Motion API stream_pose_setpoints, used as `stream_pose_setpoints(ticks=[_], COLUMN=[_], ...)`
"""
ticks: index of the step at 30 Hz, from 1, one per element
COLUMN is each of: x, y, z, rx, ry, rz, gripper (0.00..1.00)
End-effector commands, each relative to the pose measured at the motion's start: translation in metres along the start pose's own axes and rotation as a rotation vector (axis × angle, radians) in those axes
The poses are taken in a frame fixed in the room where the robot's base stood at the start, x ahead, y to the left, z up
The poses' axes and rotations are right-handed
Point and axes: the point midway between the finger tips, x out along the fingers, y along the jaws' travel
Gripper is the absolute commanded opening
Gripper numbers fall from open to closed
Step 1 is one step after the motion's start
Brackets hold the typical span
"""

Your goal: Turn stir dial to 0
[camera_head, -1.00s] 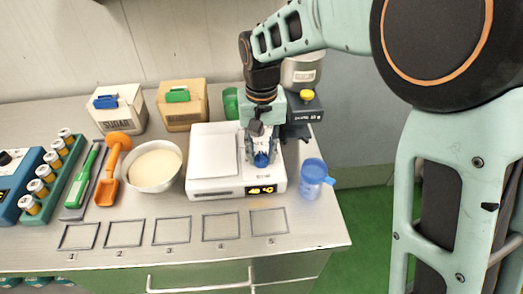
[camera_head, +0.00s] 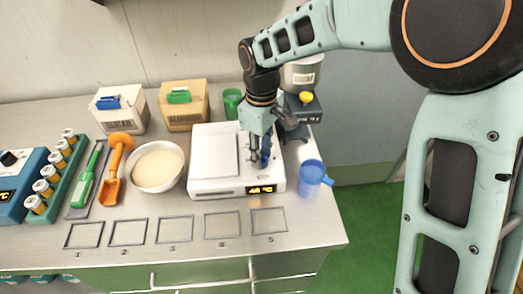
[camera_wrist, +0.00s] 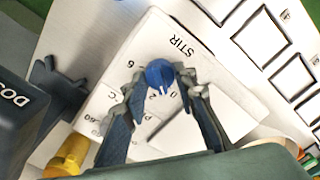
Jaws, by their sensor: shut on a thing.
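The white stirring hotplate (camera_head: 212,186) stands on the metal table, and its lit display reads about 40 °C. The blue stir dial (camera_wrist: 160,72) sits by the printed word STIR in the wrist view. My gripper (camera_wrist: 166,75) is shut on the dial, one finger on each side. In the head view my gripper (camera_head: 264,156) reaches down to the right part of the hotplate. The fingers hide part of the printed scales.
A blue cup (camera_head: 312,178) stands close to the hotplate's right. A dark device with a yellow knob (camera_head: 305,97) stands behind it. A white bowl of powder (camera_head: 157,167) is at the left. Several marked frames (camera_head: 174,229) lie in front, empty.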

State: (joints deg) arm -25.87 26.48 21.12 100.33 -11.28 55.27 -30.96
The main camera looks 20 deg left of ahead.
Motion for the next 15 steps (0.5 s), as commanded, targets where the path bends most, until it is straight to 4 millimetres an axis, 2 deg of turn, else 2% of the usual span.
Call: stream_pose_setpoints(ticks=[6, 15], x=[-0.0011, -0.0008], y=[0.0003, 0.0004], z=[-0.0001, -0.0003], rx=[-0.14, -0.24], ry=[0.0, 0.001], rz=[0.0, 0.001], gripper=[0.02, 0.02])
